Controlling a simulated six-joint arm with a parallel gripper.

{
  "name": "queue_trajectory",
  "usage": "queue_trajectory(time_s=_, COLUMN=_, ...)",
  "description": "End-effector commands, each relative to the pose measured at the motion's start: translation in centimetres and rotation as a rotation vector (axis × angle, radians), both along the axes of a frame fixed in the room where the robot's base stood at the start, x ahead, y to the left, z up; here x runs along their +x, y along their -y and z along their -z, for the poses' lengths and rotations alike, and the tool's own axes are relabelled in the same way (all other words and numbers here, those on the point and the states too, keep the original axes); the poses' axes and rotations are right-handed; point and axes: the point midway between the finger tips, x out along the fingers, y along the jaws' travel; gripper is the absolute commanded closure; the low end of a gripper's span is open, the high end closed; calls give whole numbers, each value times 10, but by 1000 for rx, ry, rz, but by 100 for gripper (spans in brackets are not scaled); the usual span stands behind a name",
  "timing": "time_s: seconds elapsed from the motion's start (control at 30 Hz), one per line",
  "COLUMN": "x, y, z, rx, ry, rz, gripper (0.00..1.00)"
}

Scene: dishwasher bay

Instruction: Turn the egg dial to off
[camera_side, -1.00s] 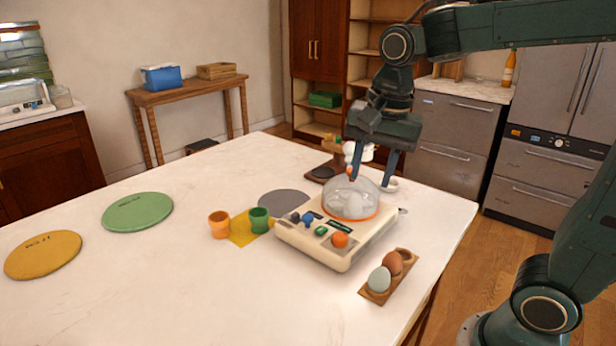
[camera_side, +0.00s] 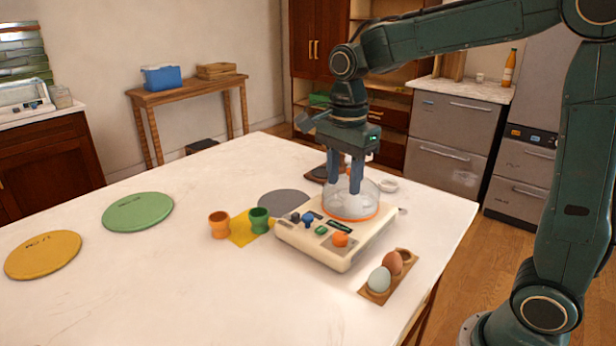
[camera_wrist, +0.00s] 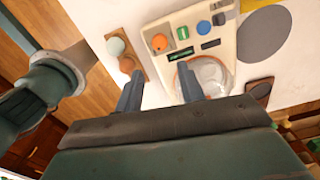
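The cream egg cooker (camera_side: 345,262) stands on the white table under a clear dome with an orange rim. The orange knob also shows in the wrist view (camera_wrist: 159,42). My gripper (camera_side: 344,190) points down by the dome (camera_side: 366,203), behind the panel in the side view. In the wrist view my gripper (camera_wrist: 158,75) has its fingers apart with nothing between them.
An egg tray (camera_side: 376,294) with two eggs sits near the cooker's right front. Orange (camera_side: 219,226) and green (camera_side: 260,221) egg cups stand left of it, beside a grey disc (camera_side: 285,202). Green and yellow round mats lie farther left. The front of the table is clear.

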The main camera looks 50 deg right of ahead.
Motion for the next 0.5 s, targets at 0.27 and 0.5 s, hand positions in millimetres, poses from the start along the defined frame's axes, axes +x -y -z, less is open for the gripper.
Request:
queue_trajectory(time_s=0.27, x=-1, y=0, z=36, rx=0, ry=-4, rz=-1, gripper=61)
queue_trajectory(time_s=0.5, x=-1, y=0, z=73, rx=0, ry=-5, rz=-1, gripper=61)
